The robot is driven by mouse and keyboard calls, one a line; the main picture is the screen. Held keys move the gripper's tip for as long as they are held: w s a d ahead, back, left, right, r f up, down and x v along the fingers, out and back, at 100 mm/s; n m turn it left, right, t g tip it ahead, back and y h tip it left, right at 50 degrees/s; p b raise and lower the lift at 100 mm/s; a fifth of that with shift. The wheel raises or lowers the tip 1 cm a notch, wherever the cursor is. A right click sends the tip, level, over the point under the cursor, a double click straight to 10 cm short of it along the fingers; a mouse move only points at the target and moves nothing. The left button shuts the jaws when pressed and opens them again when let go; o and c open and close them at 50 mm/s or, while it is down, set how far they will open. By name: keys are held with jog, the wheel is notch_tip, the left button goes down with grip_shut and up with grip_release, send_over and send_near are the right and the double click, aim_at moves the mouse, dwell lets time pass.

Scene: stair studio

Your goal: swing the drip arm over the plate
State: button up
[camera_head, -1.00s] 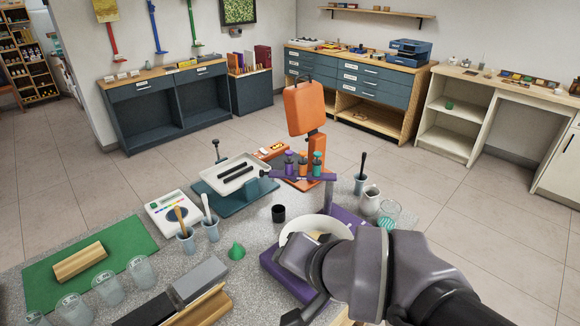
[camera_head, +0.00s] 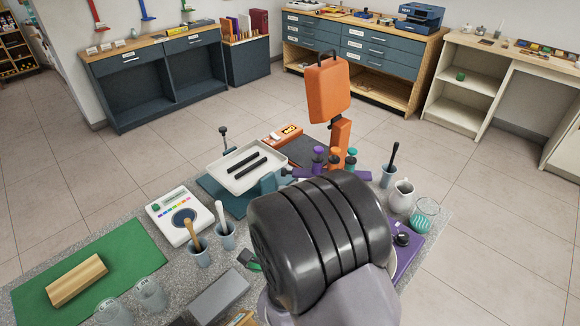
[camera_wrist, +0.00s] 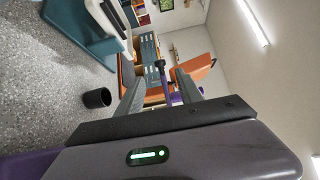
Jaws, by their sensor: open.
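The drip arm (camera_head: 304,174) is a purple bar carrying small bottles with purple, orange and teal tops. My own arm covers its right part in the head view. The purple base (camera_head: 412,246) of the stand shows to the right of my arm. The white plate is almost wholly hidden behind my arm. My gripper (camera_wrist: 161,75) shows in the wrist view, open, with two grey fingers apart. A small purple part (camera_wrist: 176,98) shows between the fingers, probably of the drip arm; whether it touches them I cannot tell.
A black cup (camera_wrist: 97,98) stands beside the fingers in the wrist view. A white tray with black bars (camera_head: 232,180), a tall orange stand (camera_head: 328,90), a white jug (camera_head: 402,194) and a glass beaker (camera_head: 425,216) stand around. Cups with tools (camera_head: 198,252) are at left.

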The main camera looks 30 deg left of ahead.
aim_at(283, 172)
jog(key=x, duration=1.1)
jog(key=shift+w, duration=0.3)
grip_shut()
dwell(0.7)
